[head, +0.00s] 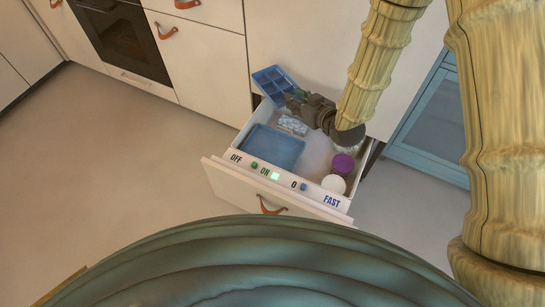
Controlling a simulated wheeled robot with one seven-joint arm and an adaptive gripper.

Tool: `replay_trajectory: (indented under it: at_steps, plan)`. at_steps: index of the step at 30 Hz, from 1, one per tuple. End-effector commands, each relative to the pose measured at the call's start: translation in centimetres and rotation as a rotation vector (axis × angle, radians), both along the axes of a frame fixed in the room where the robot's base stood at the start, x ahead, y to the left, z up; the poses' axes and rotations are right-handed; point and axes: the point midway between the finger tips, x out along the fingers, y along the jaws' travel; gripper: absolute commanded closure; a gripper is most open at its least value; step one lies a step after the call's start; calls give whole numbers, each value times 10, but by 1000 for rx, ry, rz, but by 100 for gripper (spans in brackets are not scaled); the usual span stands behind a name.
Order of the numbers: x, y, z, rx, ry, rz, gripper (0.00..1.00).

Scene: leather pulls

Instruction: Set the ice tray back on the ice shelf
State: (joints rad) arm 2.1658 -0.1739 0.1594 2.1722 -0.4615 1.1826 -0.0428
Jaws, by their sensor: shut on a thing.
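The ice tray (272,83) is blue with several square compartments. It sits at the back left of the open drawer, tilted, and appears to be above the drawer's rim. My gripper (290,99) is shut on its right edge. My gripper hides part of the tray and of the drawer behind. A flat blue panel or bin (273,148) lies in the drawer's left front part; I cannot tell whether it is the ice shelf.
The pulled-out drawer (228,174) has a leather pull (270,206) and a marked control strip (288,181). Pale ice cubes (292,125) lie at its back. A purple-lidded container (342,163) and a white-lidded one (334,183) stand at right. The drawer's middle floor looks clear.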

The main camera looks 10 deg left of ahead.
Motion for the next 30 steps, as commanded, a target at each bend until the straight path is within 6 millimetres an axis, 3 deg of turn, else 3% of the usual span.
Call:
replay_trajectory:
  at_steps: [1, 17, 30]
  plan:
    - [2, 0, -16, 0, -4, 19, 100]
    - [9, -2, -92, 0, -2, 251, 100]
    - [8, -18, -159, 1, -2, 435, 100]
